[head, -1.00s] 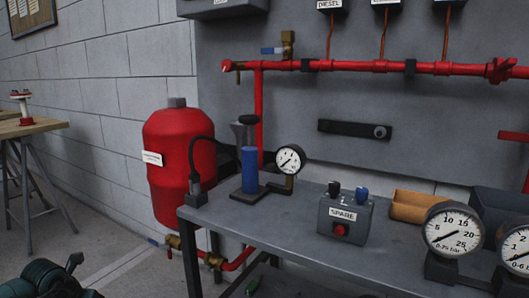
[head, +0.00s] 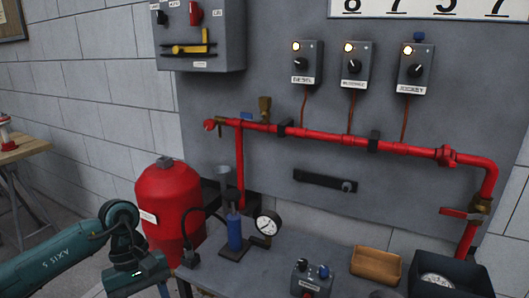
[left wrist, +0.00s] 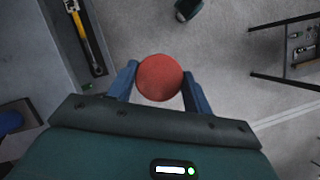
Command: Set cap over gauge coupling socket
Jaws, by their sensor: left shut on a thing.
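My left gripper (left wrist: 160,85) has its two blue fingers on either side of a round red cap (left wrist: 160,77), shut on it. In the head view my left arm comes in at the lower left, with the gripper body (head: 135,275) left of the bench; fingers and cap are out of that view. On the bench a small dial gauge (head: 268,223) stands on a stand beside a blue cylinder (head: 234,232). I cannot clearly pick out the gauge coupling socket. My right gripper is not in view.
A red tank (head: 168,208) stands behind my left arm. The bench (head: 262,270) also bears a grey button box (head: 312,279), an orange tray (head: 376,266) and a dark bin (head: 450,264). A red pipe (head: 330,138) runs along the panel. The wrist view shows floor (left wrist: 225,50) below.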

